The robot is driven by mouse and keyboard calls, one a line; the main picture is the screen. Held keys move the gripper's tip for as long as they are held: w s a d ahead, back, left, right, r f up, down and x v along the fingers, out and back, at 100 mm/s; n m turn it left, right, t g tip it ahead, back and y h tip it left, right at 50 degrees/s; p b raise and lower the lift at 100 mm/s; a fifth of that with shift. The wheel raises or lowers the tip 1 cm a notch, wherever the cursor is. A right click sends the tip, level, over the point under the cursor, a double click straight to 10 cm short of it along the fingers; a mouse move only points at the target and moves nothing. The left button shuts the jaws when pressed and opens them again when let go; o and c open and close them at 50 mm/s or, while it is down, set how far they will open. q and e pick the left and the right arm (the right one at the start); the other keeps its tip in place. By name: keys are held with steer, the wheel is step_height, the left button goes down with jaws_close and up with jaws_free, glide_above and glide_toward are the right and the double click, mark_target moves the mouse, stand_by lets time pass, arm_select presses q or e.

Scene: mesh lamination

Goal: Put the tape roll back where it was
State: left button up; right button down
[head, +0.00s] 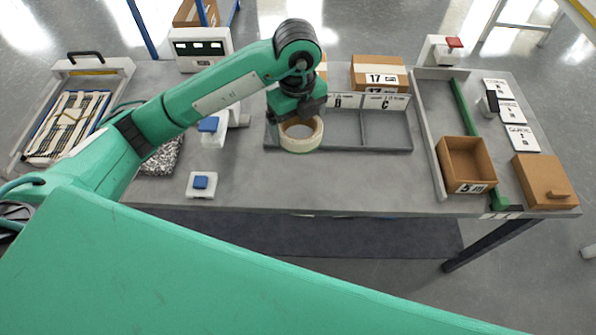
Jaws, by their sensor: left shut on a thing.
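The tape roll (301,146) is a pale cream ring at the left end of the grey divided tray (388,148). My left gripper (298,118) comes down from above and is shut on the far side of the tape roll. The roll overlaps the tray's leftmost compartment in the picture; whether it rests on the tray floor or hangs just above it I cannot tell. Labels B (340,101) and C (385,102) stand behind the other compartments, which look empty. The label behind the leftmost compartment is hidden by my gripper. My right gripper is out of view.
A box marked 17 (379,73) stands behind the tray. An open brown bin marked 5 (467,163) and a lidded brown box (543,181) are at the right. Blue-topped white blocks (202,185) and a slotted tray (70,122) are at the left.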

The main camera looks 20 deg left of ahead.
arm_select(q)
glide_above(297, 176)
step_height(297, 176, down, 13)
steer(key=shift+f, duration=0.55)
step_height(297, 176, down, 4)
steer(key=shift+r, duration=0.15)
steer(key=o, duration=0.8)
steer(key=shift+o, duration=0.2)
